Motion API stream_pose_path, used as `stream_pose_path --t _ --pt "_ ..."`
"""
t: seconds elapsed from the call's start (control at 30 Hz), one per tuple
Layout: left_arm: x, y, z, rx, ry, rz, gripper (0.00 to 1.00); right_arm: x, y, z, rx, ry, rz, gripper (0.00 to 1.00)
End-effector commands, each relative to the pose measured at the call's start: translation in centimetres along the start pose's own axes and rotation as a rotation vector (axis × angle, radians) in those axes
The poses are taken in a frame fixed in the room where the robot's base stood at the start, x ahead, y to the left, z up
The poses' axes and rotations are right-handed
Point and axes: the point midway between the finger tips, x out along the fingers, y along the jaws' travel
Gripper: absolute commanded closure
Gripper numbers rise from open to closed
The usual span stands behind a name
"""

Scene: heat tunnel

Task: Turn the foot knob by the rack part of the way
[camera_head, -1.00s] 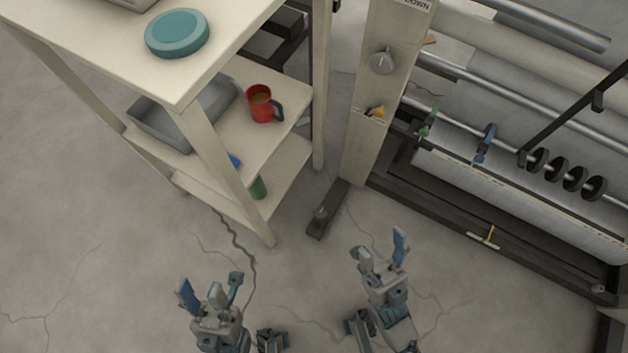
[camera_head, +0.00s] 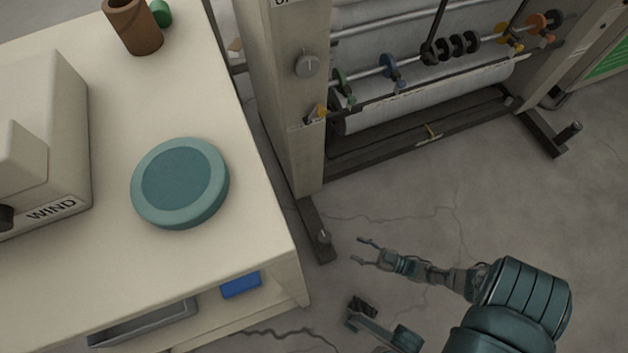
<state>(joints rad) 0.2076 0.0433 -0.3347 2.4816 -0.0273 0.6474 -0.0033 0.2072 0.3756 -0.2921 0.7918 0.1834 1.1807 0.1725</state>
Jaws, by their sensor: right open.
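The foot knob (camera_head: 324,237) is a small grey knob on top of the dark foot (camera_head: 312,215) that sticks out from the base of the beige upright post. It stands close to the right side of the beige shelved table. My right gripper (camera_head: 358,250) is open and empty, its fingers pointing left toward the knob. A small gap of floor shows between fingertips and foot in the picture; how high the gripper is above the floor I cannot tell.
The beige table (camera_head: 262,235) fills the left, with a teal round disc (camera_head: 180,183), a brown cup (camera_head: 133,27) and a box marked WIND (camera_head: 45,140). A grey dial (camera_head: 307,65) is on the post. Another foot (camera_head: 545,133) stands right.

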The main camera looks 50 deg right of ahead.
Motion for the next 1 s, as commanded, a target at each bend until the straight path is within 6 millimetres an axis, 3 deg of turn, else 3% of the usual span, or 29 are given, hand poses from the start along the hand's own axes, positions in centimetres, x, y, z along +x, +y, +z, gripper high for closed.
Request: stream_pose_path --t 0.4,0.6,0.8,1.0 --pt "-0.6 -0.1 0.9 0.009 -0.001 0.016 0.6 9.8 -0.2 0.2 0.003 0.001 -0.001 0.42" --pt "-0.3 0.0 0.9 0.009 0.025 0.025 0.6 13.4 -0.2 0.2 0.002 -0.001 -0.001 0.42" --pt "0.3 0.0 0.3 0.01 0.057 0.028 0.6 15.3 -0.2 0.0 0.0 -0.001 0.0 0.42" --pt "0.5 0.1 0.3 0.01 0.06 0.03 0.6 15.6 -0.1 -0.1 0.0 0.001 0.0 0.42"
